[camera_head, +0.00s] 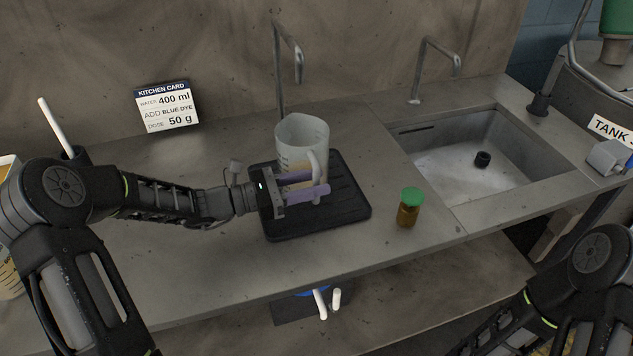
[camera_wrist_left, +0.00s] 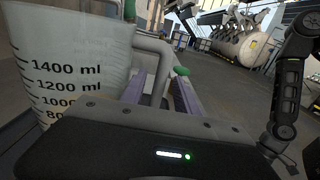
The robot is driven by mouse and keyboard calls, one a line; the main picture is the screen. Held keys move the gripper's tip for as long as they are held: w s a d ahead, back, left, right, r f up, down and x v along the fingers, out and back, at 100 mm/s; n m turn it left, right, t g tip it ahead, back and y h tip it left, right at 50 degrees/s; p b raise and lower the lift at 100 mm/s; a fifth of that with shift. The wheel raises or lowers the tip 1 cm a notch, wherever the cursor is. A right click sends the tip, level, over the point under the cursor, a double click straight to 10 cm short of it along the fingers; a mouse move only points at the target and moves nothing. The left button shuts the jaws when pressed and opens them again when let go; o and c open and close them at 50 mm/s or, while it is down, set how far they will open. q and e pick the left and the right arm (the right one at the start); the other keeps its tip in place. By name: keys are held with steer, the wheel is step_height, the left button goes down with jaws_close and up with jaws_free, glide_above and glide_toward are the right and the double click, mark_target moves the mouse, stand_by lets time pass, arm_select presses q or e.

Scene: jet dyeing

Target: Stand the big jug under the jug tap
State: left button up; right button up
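The big jug (camera_head: 296,137) is a clear, pale measuring jug. It stands upright over the black ribbed tray (camera_head: 345,208), below the spout of the jug tap (camera_head: 298,62). Its base is partly hidden by my left gripper. My left gripper (camera_head: 308,184) has purple fingers on either side of the jug's handle, and they look closed on it. In the left wrist view the jug (camera_wrist_left: 62,60) shows ml marks, and its handle (camera_wrist_left: 155,48) runs down between the fingers. My right gripper is out of view.
A green-capped amber jar (camera_head: 409,208) stands right of the tray near the counter's front edge. A sink (camera_head: 465,150) with a second tap (camera_head: 418,75) lies further right. A kitchen card (camera_head: 167,106) leans at the back left.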

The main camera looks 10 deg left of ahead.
arm_select(q)
steer(key=b+v, duration=0.1)
steer(key=v, duration=1)
steer(key=shift+b, duration=0.3)
